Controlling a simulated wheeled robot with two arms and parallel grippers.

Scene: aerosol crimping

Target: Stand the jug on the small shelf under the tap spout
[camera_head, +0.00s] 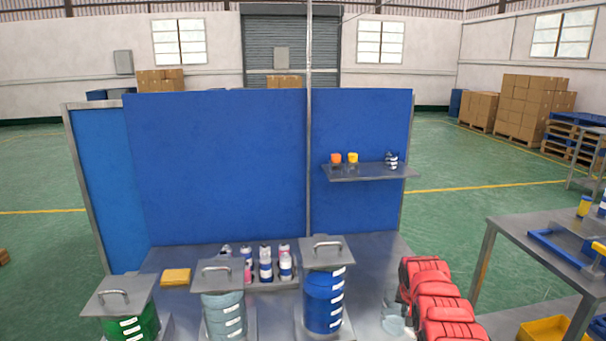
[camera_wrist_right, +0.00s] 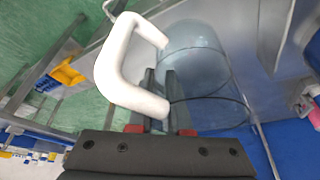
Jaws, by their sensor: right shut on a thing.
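A clear jug with a thick white handle is in the right wrist view. Its see-through body (camera_wrist_right: 195,62) lies beyond the handle (camera_wrist_right: 122,65). My right gripper (camera_wrist_right: 160,85) is shut on the handle near its lower end. In the head view, the clear jug (camera_head: 394,322) shows faintly at the bottom, right of the blue drum. Whether its base touches the table is unclear. I cannot make out a tap spout or a small shelf under one. My left gripper is not in view.
Green, grey-blue and blue (camera_head: 322,298) lidded drums stand along the table's front. Several small cans (camera_head: 265,262) and a yellow block (camera_head: 176,277) are behind them. A wall shelf (camera_head: 365,174) holds small cups. A side table (camera_head: 520,235) stands right.

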